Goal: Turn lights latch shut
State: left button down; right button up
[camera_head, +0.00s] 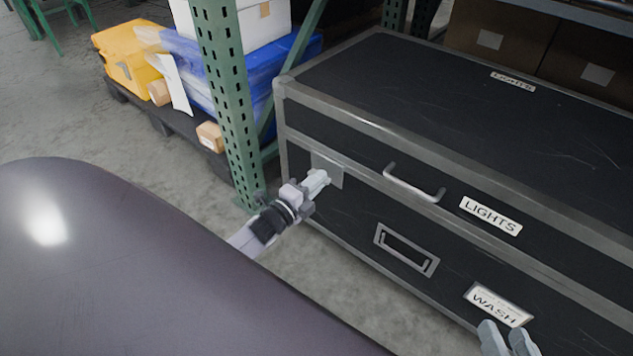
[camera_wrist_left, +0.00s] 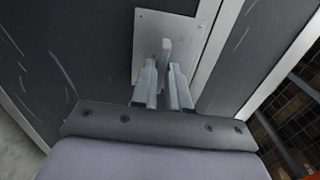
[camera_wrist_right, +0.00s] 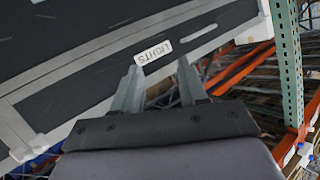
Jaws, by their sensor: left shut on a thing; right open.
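A black flight case (camera_head: 340,215) with grey metal edges and a LIGHTS label (camera_head: 490,216) stands on the right in the head view. Its latch is a square metal plate (camera_head: 335,168) with a small upright tab, near the left end of the front. The plate (camera_wrist_left: 150,30) and the tab (camera_wrist_left: 166,50) also show in the left wrist view. My left gripper (camera_head: 318,182) is at the latch, its fingers (camera_wrist_left: 163,85) shut on the tab. My right gripper (camera_head: 506,335) is open and empty in front of the case, below the WASH label (camera_head: 499,305).
A metal handle (camera_head: 414,184) sticks out right of the latch, with a recessed handle (camera_head: 405,250) lower down. A green perforated rack post (camera_head: 228,90) stands close to the case's left end. A yellow case (camera_head: 128,55) and blue tote (camera_head: 290,65) lie behind it. The floor in front is clear.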

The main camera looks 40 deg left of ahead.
pick_arm(q)
jog(key=c, duration=1.2)
grip_release()
jog(key=shift+c, duration=0.2)
jog(key=s+p, duration=0.2)
jog(key=s, duration=0.5)
jog(key=shift+a, duration=0.3)
pick_arm(e)
jog(key=shift+a+g, duration=0.25)
jog(key=shift+g, duration=0.15)
pick_arm(q)
jog(key=shift+s, duration=0.1)
